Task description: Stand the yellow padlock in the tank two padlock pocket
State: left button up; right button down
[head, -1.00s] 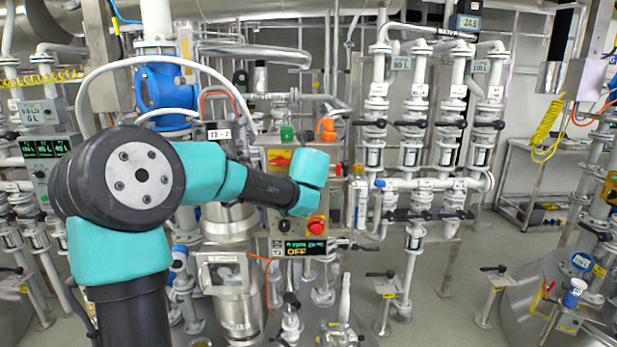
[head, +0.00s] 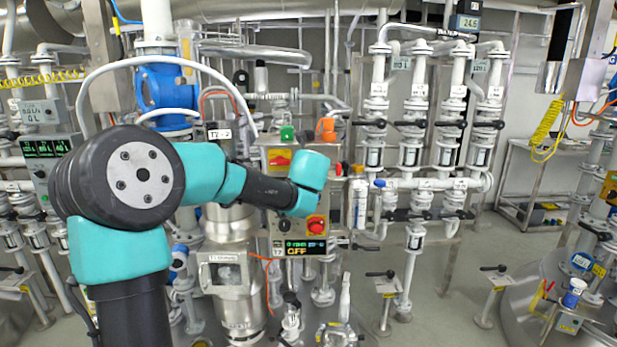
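My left arm comes in from the left, and its wrist (head: 308,178) is in front of the control panel in the head view. No gripper fingers show; the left gripper is out of sight beyond the wrist. My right gripper is not in view. I cannot make out a yellow padlock or a padlock pocket for certain. The panel has a yellow and red switch (head: 279,158), a red push button (head: 315,225) and a lit display (head: 306,248) reading OFF. A tag (head: 219,134) above the left vessel appears to start with T2.
A green part (head: 287,133) and an orange part (head: 326,125) sit atop the panel. White pipes with black-handled valves (head: 411,125) stand right of it. A steel tank (head: 525,300) is at the lower right. Open floor (head: 455,300) lies between.

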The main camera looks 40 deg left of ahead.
pick_arm(q)
notch_tip(320, 180, down, 4)
jog(key=shift+w+a+r+g, duration=0.1)
jog(key=shift+w+r+g, duration=0.1)
jog(key=shift+g, duration=0.1)
jog(key=o, duration=1)
jog(key=shift+c, duration=0.2)
jog(key=shift+s+r, duration=0.1)
jog(key=r+v, duration=0.1)
jog(key=v, duration=1.8)
jog(key=shift+a+r, duration=0.25)
jog(key=shift+r, duration=0.2)
jog(key=shift+w, duration=0.25)
